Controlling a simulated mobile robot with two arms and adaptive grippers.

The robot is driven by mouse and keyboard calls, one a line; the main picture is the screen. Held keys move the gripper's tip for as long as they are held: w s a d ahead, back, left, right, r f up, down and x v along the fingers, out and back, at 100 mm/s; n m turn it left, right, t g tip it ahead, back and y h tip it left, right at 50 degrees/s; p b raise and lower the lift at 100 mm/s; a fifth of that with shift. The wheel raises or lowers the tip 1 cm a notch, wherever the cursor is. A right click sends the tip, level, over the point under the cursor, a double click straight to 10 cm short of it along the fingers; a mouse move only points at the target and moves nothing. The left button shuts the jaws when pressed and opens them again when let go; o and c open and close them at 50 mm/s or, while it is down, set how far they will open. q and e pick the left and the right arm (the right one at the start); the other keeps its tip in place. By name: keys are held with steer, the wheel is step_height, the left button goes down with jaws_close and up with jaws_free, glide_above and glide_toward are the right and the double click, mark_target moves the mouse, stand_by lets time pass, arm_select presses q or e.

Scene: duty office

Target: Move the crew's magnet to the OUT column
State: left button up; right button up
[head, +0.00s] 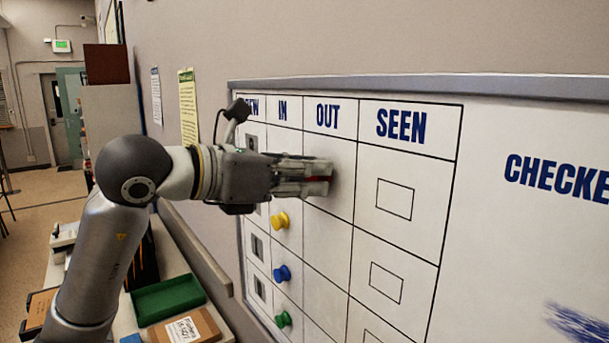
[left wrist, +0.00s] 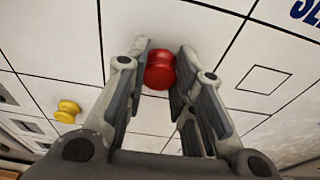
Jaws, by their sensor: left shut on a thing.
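My left gripper (head: 322,179) reaches in from the left to the whiteboard (head: 520,130). It is shut on a red magnet (left wrist: 160,70), which sits between the fingertips in the left wrist view. In the head view only a sliver of red shows at the fingers. The fingertips are in front of the OUT column (head: 327,250), in the top row. I cannot tell whether the magnet touches the board. In the IN column below are a yellow magnet (head: 280,220), a blue magnet (head: 281,273) and a green magnet (head: 284,319). My right gripper is not in view.
The SEEN column (head: 395,200) has empty printed boxes. A ledge below the board at left holds a green tray (head: 168,298) and a brown box (head: 185,329). Posters (head: 188,108) hang on the wall left of the board.

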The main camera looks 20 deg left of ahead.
arm_select(q)
steer(key=shift+w+d, duration=0.15)
steer(key=shift+w, duration=0.05)
steer(key=o, duration=0.9)
steer(key=shift+s, duration=0.1)
steer(key=shift+c, duration=0.2)
